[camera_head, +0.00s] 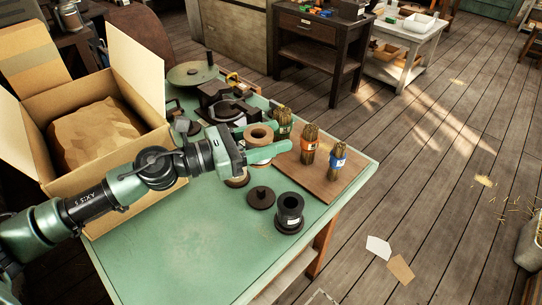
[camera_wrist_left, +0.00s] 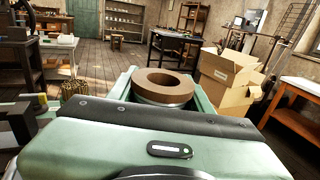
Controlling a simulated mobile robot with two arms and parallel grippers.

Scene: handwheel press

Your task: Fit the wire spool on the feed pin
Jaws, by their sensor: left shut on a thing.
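The wire spool (camera_head: 260,134), with a brown ring-shaped top and a hole in its middle, sits between the green fingers of my left gripper (camera_head: 267,146). It also shows upright between the fingers in the left wrist view (camera_wrist_left: 163,84). My left gripper is shut on it, above the green table beside the wooden board. A low dark disc with a short stub in its middle (camera_head: 261,197) lies on the table nearer the camera; it may be the feed pin, but I cannot tell for sure. The spool is apart from it. My right gripper is not in view.
A dark cup-like holder (camera_head: 289,212) stands right of the disc. Several labelled bundles (camera_head: 309,146) stand on a wooden board (camera_head: 304,178). A dark press (camera_head: 222,102) is behind. An open cardboard box (camera_head: 140,121) stands left. The front tabletop (camera_head: 190,230) is clear.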

